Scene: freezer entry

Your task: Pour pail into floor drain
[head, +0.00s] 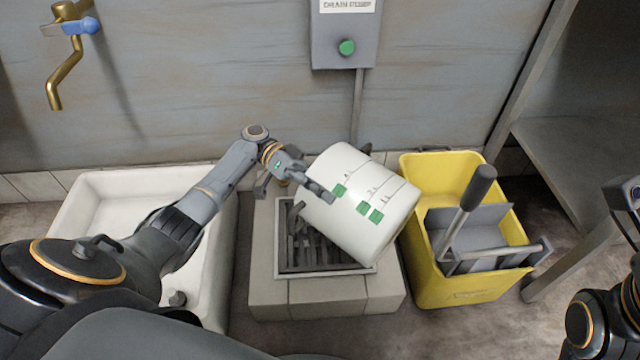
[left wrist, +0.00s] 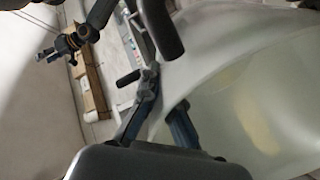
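A white pail (head: 365,205) with green marks is tilted steeply over the floor drain (head: 318,252), a dark grate in a pale raised tiled block. Its body hides the right part of the grate. My left gripper (head: 311,199) is at the pail's left side, its fingers closed against it. In the left wrist view, the pale pail (left wrist: 245,90) fills the right side, and the fingers (left wrist: 165,110) are at its edge. The exact hold is partly hidden. I see no liquid flowing. Part of my right arm shows at the right edge; its fingers are not clear.
A white basin (head: 105,190) stands left of the drain, under a brass tap (head: 68,60). A yellow mop bucket (head: 460,285) with a wringer stands close on the right. A grey box with a green button (head: 346,47) is on the wall. A grey shelf (head: 570,150) stands at right.

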